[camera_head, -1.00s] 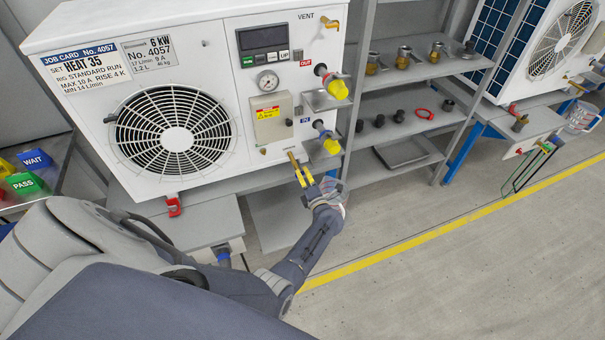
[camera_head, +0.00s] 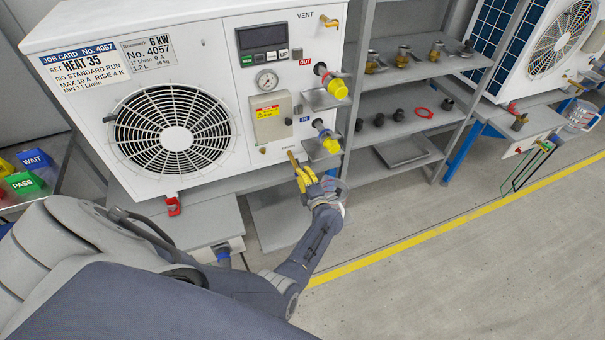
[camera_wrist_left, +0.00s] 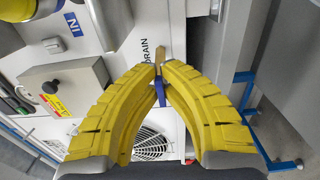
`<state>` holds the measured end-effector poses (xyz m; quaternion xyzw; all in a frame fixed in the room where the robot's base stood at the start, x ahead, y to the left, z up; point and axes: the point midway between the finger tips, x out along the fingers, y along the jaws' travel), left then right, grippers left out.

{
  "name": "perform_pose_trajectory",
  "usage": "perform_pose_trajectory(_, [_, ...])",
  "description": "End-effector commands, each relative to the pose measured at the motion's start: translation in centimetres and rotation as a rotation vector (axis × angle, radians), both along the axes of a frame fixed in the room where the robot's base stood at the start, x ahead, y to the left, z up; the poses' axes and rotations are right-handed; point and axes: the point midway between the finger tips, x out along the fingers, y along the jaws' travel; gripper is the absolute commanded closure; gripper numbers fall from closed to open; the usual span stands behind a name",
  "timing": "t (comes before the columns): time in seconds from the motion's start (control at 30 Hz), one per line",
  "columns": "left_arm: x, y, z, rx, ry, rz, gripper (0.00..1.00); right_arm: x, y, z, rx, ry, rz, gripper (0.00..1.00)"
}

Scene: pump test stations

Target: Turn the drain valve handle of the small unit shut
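The near white unit (camera_head: 215,45) is marked 6 kW and fills the left of the head view. Its brass drain valve (camera_head: 291,158) sticks out low at the front right. In the wrist view the brass spout (camera_wrist_left: 161,54) lies beside the DRAIN label, with the blue handle (camera_wrist_left: 164,92) between my yellow fingers. My left gripper (camera_head: 298,170) is at the valve, its fingers drawn together. The wrist view shows the fingertips (camera_wrist_left: 159,70) closed in on the handle, which they partly hide. My right gripper is out of view.
Yellow-capped ports (camera_head: 336,88) sit above and right of the valve. A grey shelf rack (camera_head: 420,70) with fittings stands to the right. Another white unit (camera_head: 510,70) is farther right. Open floor (camera_head: 480,260) lies in front, crossed by a yellow line.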

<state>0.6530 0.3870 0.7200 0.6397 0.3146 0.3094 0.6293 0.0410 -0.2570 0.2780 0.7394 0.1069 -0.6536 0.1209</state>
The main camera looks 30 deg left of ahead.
Motion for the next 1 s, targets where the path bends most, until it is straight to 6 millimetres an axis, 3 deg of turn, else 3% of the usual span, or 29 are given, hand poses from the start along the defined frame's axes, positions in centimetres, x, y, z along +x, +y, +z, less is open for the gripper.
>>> perform_pose_trajectory(0.1, [0.07,0.04,0.13,0.001,-0.002,0.000,1.00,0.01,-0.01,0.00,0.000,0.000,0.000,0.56])
perform_pose_trajectory(0.13, [0.07,0.04,0.13,0.001,-0.002,0.000,0.92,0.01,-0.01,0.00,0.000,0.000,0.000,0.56])
perform_pose_trajectory(0.33, [0.04,0.03,0.08,0.000,-0.001,0.000,0.71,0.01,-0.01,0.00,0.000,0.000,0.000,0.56])
perform_pose_trajectory(0.67, [0.01,0.02,0.06,-0.011,-0.016,0.000,0.71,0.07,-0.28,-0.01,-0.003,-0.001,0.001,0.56])
perform_pose_trajectory(1.0, [-0.03,0.11,0.40,-0.178,-0.236,0.000,0.71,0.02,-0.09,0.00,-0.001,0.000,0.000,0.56])
